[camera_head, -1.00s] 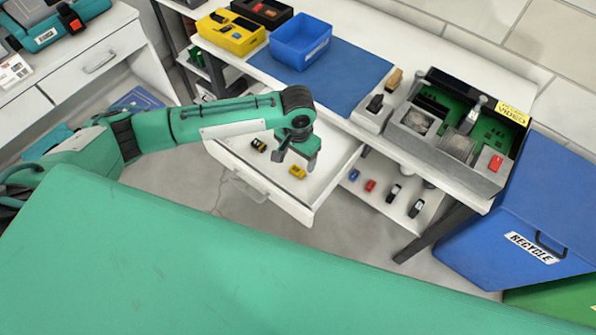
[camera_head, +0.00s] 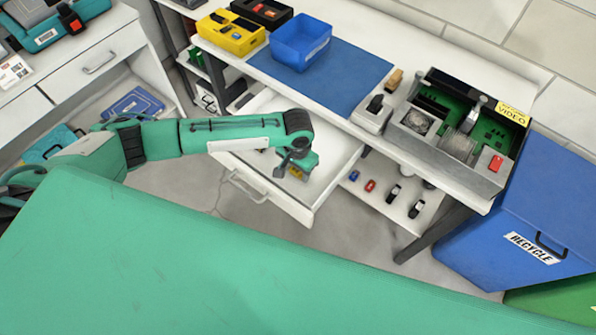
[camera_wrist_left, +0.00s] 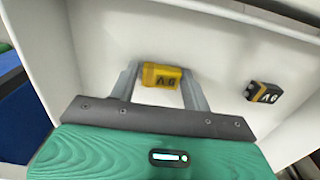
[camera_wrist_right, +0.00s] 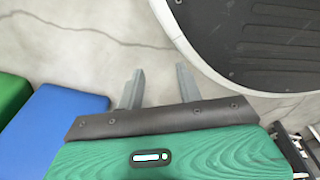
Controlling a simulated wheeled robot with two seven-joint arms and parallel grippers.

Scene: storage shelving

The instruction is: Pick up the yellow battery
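The yellow battery (camera_wrist_left: 161,75), marked 9V, lies on the white floor of the open drawer (camera_head: 328,187). In the left wrist view it sits between the tips of my open left gripper (camera_wrist_left: 163,80), with small gaps on both sides. In the head view the left gripper (camera_head: 289,170) is down in the drawer and partly covers the yellow battery (camera_head: 298,173). A black and orange battery (camera_wrist_left: 263,92) lies to the right in the left wrist view. My right gripper (camera_wrist_right: 158,85) is open and empty over the grey floor.
Drawer walls surround the left gripper, and the white workbench (camera_head: 372,135) stands just behind. A lower shelf (camera_head: 408,210) holds several small items. A blue recycle bin (camera_head: 530,215) stands at the right. The bench top carries a blue tray (camera_head: 300,42) and an open device (camera_head: 460,130).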

